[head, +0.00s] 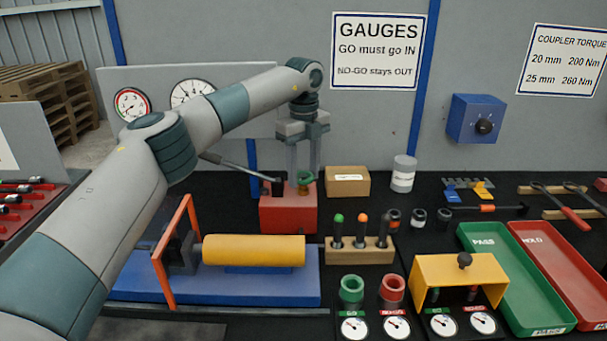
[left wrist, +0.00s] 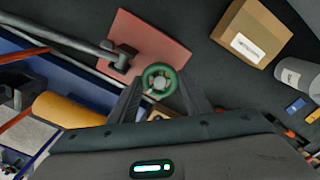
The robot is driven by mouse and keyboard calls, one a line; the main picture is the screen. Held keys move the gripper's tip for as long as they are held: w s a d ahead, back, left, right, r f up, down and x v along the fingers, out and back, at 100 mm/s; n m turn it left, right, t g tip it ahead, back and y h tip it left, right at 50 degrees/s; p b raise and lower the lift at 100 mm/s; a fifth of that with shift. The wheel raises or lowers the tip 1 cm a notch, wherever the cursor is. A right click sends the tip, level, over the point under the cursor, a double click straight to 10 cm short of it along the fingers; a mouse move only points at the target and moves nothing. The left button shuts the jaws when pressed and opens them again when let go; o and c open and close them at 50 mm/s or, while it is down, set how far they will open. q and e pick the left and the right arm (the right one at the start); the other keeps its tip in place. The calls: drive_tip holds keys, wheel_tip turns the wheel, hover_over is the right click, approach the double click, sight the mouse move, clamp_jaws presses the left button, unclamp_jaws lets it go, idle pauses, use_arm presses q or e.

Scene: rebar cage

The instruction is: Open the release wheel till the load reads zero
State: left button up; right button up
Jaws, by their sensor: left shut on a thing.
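The release wheel (head: 304,177) is a small green ring on a brass stem on top of the red pump block (head: 288,210). It also shows in the left wrist view (left wrist: 160,70). My left gripper (head: 304,168) points straight down over it, shut on the wheel with one finger on each side. A grey pump lever (head: 232,163) runs from the block to the left. Two round dials stand on the back panel, one with a red-marked rim (head: 131,104) and a white one (head: 190,92), partly covered by my left arm. Their readings are too small to tell. My right gripper is not in view.
A cardboard box (head: 347,182) and a grey canister (head: 403,174) stand right of the pump. A wooden plug rack (head: 360,251) stands in front.

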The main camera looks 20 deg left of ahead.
use_arm(q)
drive_tip(key=n, duration=0.3)
drive_tip(key=shift+w+r+b, duration=0.1)
drive_tip(key=shift+r+b, duration=0.05)
drive_tip(key=shift+b, duration=0.2)
drive_tip(key=shift+n, duration=0.3)
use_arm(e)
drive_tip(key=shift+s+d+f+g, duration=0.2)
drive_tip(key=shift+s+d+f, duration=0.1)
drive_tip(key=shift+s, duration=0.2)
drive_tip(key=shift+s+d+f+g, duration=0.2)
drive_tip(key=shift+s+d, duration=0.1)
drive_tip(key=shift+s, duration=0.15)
use_arm(q)
drive_tip(key=o, duration=1.1)
drive_tip(key=shift+c, duration=0.2)
drive_tip(key=shift+r, duration=0.65)
wheel_tip(320, 180, up, 8)
drive_tip(key=f+b, duration=0.1)
wheel_tip(320, 180, up, 8)
hover_over(304, 176)
drive_tip(key=shift+r+p, duration=0.5)
drive_tip(key=shift+p, duration=0.05)
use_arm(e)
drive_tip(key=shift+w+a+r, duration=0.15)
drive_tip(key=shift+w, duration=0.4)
